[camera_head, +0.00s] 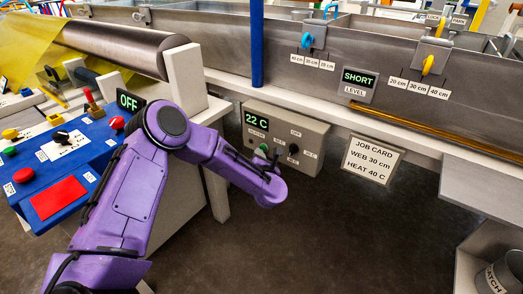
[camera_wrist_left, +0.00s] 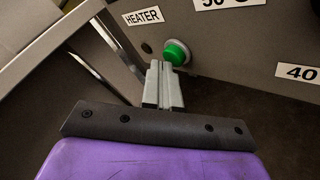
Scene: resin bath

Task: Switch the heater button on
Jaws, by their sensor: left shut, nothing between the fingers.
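The heater control box (camera_head: 312,133) is a grey panel under the bath's edge, with a display (camera_head: 257,121) reading 22 C. Its green button (camera_wrist_left: 177,52) stands out from the panel near the HEATER label (camera_wrist_left: 142,17) in the left wrist view. My left gripper (camera_wrist_left: 164,64) is shut and empty, its fingertips at the lower left edge of the green button. I cannot tell if they touch it. In the head view, my left arm reaches to the box and partly hides its lower front. My right gripper is not in view.
A black knob (camera_head: 293,149) sits right of the button. A job card (camera_head: 372,159) reads WEB 30 cm, HEAT 40 C. A blue console (camera_head: 40,165) with buttons and an OFF display (camera_head: 129,101) stands at left. The floor below the box is clear.

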